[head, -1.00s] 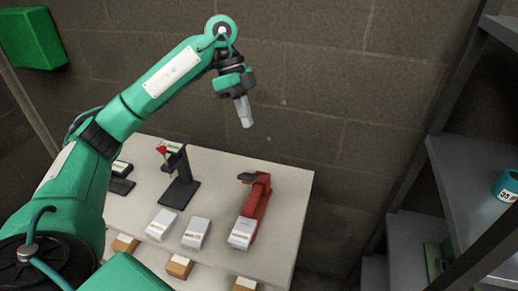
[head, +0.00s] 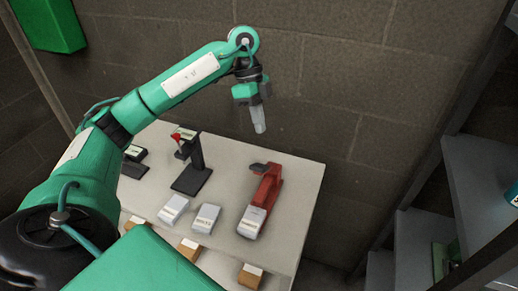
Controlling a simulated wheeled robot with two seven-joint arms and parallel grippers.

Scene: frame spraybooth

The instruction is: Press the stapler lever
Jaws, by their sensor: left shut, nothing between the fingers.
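A red stapler-like device (head: 267,192) with a dark lever pad (head: 259,168) stands on the right part of the pale table, with a white-topped block (head: 251,222) at its front end. My left gripper (head: 259,129) is shut and empty, pointing down in the air; in the picture it sits just above the dark pad, apart from it. My right gripper is not in view.
A black stand with a red part (head: 192,168) is left of the red device. A dark device (head: 133,164) sits at the left. The wall (head: 330,60) is behind; grey shelves (head: 478,170) stand at right.

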